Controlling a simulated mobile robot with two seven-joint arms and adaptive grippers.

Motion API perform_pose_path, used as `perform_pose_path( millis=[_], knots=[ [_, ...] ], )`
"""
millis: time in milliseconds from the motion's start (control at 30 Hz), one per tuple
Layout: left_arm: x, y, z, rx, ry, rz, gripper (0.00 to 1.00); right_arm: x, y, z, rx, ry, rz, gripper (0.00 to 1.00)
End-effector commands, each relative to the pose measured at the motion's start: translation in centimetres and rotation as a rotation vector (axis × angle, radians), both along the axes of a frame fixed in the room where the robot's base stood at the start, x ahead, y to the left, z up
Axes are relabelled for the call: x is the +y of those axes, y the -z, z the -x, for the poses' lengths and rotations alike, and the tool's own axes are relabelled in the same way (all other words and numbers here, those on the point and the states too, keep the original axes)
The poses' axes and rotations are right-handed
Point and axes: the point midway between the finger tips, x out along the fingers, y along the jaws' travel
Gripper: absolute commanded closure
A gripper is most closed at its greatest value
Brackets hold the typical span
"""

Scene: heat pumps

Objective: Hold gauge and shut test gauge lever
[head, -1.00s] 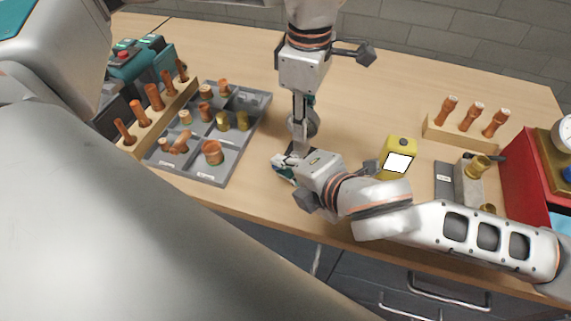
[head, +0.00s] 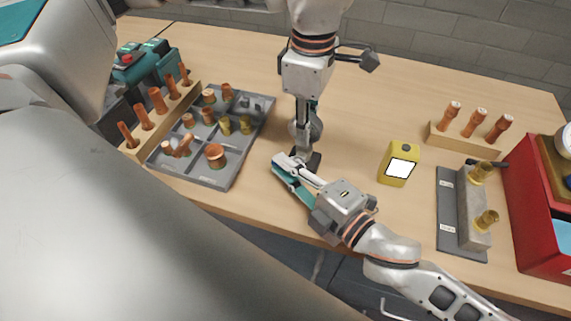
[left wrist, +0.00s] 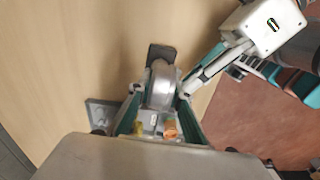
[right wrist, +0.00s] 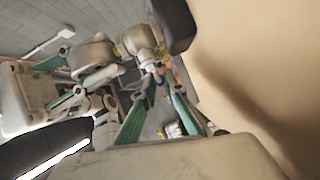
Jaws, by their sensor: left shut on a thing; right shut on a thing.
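The test gauge (head: 315,130) is a round grey metal body near the table's front, over a dark base (head: 314,162). My left gripper (head: 303,140) comes down from above, shut on the gauge. In the left wrist view the gauge (left wrist: 161,88) sits between its teal fingers. My right gripper (head: 285,165) reaches in from the lower right, its tips beside the gauge's base. It is shut on a small part, apparently the lever, which the fingers hide. The gauge also shows in the right wrist view (right wrist: 92,54), beyond the right fingers.
A grey compartment tray (head: 228,178) with copper and brass fittings lies left, beside a wooden rack (head: 133,148). A yellow meter (head: 399,165) stands right of the gauge. Further right are a fitting block (head: 471,215), another rack (head: 463,143) and a red box (head: 530,220).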

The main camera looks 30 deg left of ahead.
Motion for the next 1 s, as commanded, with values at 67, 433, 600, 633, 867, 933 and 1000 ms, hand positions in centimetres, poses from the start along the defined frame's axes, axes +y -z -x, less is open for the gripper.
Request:
perform_pose_path(
  millis=[67,433,600,633,867,933,1000],
  knots=[
    [-0.1,0.0,0.1,0.002,0.001,0.0,1.0,0.0,-0.3,0.0,-0.002,0.0,-0.008,1.0],
    [0.0,0.0,0.1,0.002,0.002,-0.001,1.0,0.0,-0.3,0.0,-0.002,-0.001,-0.01,0.78],
    [0.0,0.0,0.1,0.002,0.001,-0.001,1.0,0.0,-0.2,0.0,0.0,-0.001,-0.008,0.72],
    [0.0,0.0,0.1,0.002,0.001,-0.001,1.0,0.0,-0.2,0.0,0.0,-0.001,-0.008,0.72],
    [0.0,0.0,0.1,0.002,0.001,-0.001,1.0,-0.3,-0.1,0.1,0.001,0.0,-0.005,0.72],
    [0.0,0.0,0.1,0.002,0.001,-0.001,1.0,-0.9,-0.1,0.2,0.001,0.0,-0.005,0.72],
    [0.0,0.0,0.0,0.001,0.0,-0.001,1.0,-1.8,-0.1,0.4,0.001,0.001,-0.004,0.72]
  ],
)
